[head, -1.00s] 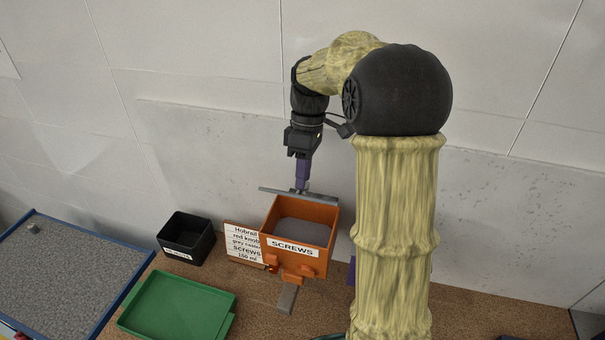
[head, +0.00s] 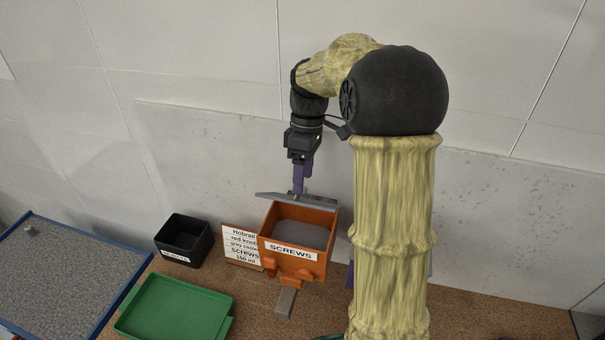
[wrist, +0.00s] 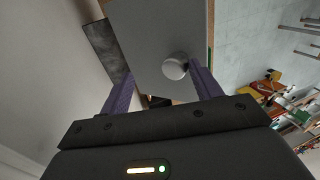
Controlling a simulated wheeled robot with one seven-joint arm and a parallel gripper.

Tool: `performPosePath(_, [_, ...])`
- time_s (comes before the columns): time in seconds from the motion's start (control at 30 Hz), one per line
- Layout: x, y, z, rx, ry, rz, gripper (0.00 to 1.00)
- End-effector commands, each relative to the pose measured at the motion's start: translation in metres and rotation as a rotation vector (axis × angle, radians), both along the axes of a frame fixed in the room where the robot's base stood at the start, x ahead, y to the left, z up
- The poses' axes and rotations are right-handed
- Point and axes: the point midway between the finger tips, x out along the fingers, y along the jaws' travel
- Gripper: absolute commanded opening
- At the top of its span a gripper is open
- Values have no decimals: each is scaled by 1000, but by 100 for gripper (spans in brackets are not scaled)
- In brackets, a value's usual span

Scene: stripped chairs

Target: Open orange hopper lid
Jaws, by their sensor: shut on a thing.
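The orange hopper (head: 310,266), labelled SCREWS, stands on the bench against the wall. Its open top shows a grey interior. The grey hopper lid (head: 272,197) is raised along the hopper's back edge and tilted up. My gripper (head: 298,190) reaches down from above, its purple fingers at the lid's upper face. In the wrist view the lid (wrist: 150,35) is a flat grey panel, with a round pale knob (wrist: 174,68) between the fingers of my gripper (wrist: 160,80). My gripper is shut on the knob; the exact contact is partly hidden.
A white label card (head: 241,245) stands left of the hopper. Further left are a black bin (head: 184,254), a green tray (head: 172,308) and a blue-edged grey tray (head: 50,270). A grey block (head: 286,302) lies before the hopper. The wall (head: 200,120) is close behind.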

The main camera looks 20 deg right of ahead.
Motion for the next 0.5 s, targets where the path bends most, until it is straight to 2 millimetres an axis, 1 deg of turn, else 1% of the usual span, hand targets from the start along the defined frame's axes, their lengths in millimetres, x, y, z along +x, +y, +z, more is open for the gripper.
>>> performPosePath(0.03, [2, -4, -3, -7, -7, -6, 49])
performPosePath(0.13, [3, -4, -3, -7, -8, -5, 49])
performPosePath(0.27, [4, -4, 4, -8, -10, -4, 49])
performPosePath(0.37, [6, -5, 15, -8, -11, -4, 49])
performPosePath(0.5, [9, -5, 36, -6, -12, -1, 49])
